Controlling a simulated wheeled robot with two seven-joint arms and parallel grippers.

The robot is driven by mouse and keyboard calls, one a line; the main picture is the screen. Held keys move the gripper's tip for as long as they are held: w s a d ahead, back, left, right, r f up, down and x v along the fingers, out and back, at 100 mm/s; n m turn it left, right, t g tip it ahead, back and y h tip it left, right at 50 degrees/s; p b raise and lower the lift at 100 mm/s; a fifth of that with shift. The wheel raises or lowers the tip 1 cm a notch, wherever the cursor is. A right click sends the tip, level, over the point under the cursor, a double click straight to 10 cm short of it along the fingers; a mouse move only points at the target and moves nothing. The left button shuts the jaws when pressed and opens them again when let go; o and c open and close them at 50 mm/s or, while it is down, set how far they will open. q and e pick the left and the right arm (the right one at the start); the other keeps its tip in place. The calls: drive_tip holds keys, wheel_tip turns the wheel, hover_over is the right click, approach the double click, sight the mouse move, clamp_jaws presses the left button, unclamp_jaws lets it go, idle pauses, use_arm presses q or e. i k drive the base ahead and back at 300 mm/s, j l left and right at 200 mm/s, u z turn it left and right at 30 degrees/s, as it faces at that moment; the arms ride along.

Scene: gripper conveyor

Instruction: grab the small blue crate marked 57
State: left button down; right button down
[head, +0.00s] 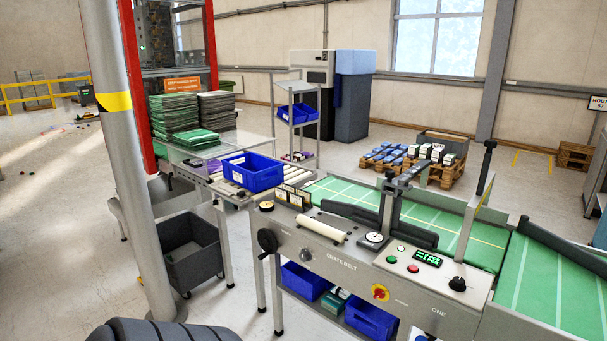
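A small blue crate (252,173) stands upright and open-topped on the roller section to the left of the belt machine. A pale label shows on its near side, but I cannot read a 57 on it. Other blue crates are in view: one (303,281) and another (371,319) on the shelf under the machine, and small blue bins (297,114) on a rack behind. I cannot make out the number 57 on any of them. Neither of my grippers is in view.
The belt machine (340,253), with knobs and a red button, fills the front right beside a green belt (555,285). A grey post (125,150) stands at left. A dark wheeled bin (188,255) is below the rollers. Floor at far left is mostly clear.

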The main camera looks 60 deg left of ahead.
sight(258, 173)
drive_tip(key=u, duration=2.2)
drive_tip(key=i+j+z, duration=0.15)
drive_tip(key=i, duration=0.2)
drive_tip(key=i+z, duration=0.1)
drive_tip(key=i, duration=0.25)
